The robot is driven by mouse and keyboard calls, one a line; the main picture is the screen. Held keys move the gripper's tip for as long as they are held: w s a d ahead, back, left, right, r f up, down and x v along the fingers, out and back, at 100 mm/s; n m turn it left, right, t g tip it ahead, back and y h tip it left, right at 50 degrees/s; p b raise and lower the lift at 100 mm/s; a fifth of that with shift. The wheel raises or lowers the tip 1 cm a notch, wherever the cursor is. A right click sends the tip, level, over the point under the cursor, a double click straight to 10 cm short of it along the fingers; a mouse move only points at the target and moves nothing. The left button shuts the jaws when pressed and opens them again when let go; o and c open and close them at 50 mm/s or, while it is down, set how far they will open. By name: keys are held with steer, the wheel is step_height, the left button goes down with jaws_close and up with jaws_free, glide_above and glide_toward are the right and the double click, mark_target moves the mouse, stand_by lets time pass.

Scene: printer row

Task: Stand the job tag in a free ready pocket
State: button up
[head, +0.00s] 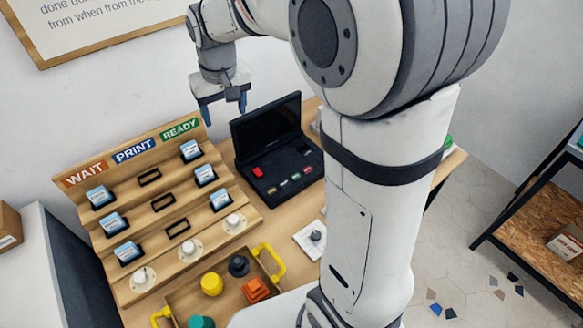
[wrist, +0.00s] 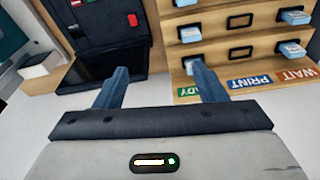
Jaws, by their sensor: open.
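The wooden rack (head: 145,157) has columns labelled WAIT (head: 84,174), PRINT (head: 134,151) and READY (head: 180,129). Blue-and-white job tags stand in the three READY pockets; the top one (head: 190,150) also shows in the wrist view (wrist: 193,65). Three more tags stand in the WAIT pockets, such as the middle one (head: 114,222). The three PRINT pockets, such as the top one (head: 149,177), look empty. My gripper (head: 222,110) is open and empty, above and behind the rack's READY end. Its fingers also show in the wrist view (wrist: 160,87). Which tag is the task's cannot be told.
An open black case (head: 266,132) with a red piece stands right of the rack. White knobs (head: 235,221) line the rack's front. A tray with yellow handles (head: 278,268) holds coloured pieces in front. My arm hides the table's right part. A wall board (head: 100,37) hangs behind.

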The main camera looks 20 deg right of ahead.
steer(key=s+d+m, duration=0.1)
steer(key=s+d, duration=0.3)
steer(key=s, duration=0.6)
steer(key=s+d+f+t, duration=0.1)
steer(key=s+d, duration=0.3)
steer(key=s, duration=0.6)
steer(key=shift+s+f+m, duration=0.15)
steer(key=shift+s+m, duration=0.25)
